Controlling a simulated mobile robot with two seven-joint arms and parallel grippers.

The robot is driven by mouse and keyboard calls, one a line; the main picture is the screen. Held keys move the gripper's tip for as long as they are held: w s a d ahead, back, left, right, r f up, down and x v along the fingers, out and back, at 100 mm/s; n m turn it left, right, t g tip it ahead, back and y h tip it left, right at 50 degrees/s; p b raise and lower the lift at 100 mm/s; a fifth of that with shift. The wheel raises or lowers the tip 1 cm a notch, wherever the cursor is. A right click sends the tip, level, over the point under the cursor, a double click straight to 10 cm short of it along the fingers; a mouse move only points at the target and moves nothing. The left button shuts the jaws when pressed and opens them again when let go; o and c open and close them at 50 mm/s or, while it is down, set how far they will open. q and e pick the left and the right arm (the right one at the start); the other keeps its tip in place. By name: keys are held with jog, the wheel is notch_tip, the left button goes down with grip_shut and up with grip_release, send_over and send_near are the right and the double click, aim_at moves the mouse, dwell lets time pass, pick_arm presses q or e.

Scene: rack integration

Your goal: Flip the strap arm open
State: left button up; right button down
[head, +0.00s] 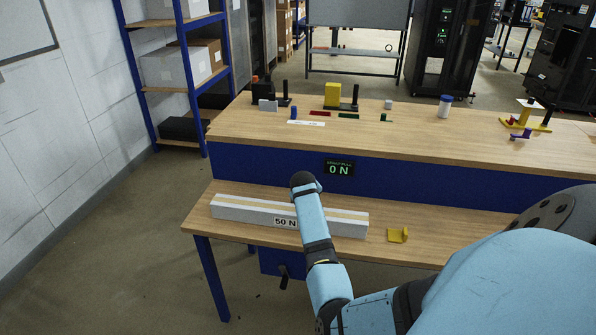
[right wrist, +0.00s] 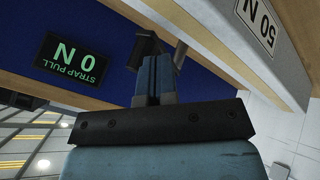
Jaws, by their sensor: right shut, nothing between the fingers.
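In the right wrist view, which is upside down, my right gripper (right wrist: 155,60) is shut with its two blue fingers together and nothing between them. Just beyond the fingertips are a dark grey block (right wrist: 147,43) and a slim grey bar (right wrist: 180,52) against the blue panel; I cannot tell which is the strap arm, or whether the fingers touch either. In the head view my right arm reaches over the lower bench and hides its own gripper and this spot. The strap pull display (head: 339,168) reads 0 N. My left gripper is not in view.
A long pale beam (head: 240,208) labelled 50 N lies on the lower bench shelf (head: 460,228), partly behind my arm. Several small parts stand on the upper bench top (head: 250,125). Shelves (head: 170,90) stand at left.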

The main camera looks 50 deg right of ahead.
pick_arm(q)
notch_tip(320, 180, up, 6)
jog(key=p, duration=0.4)
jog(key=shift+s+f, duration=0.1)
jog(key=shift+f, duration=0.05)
pick_arm(e)
jog(key=d+n+t+y, duration=0.2)
jog(key=d+n, duration=0.3)
jog(key=d, duration=0.3)
jog(key=shift+s, duration=0.2)
jog(key=shift+d+r, duration=0.15)
jog(key=shift+r, duration=0.05)
pick_arm(q)
jog(key=shift+p, duration=0.3)
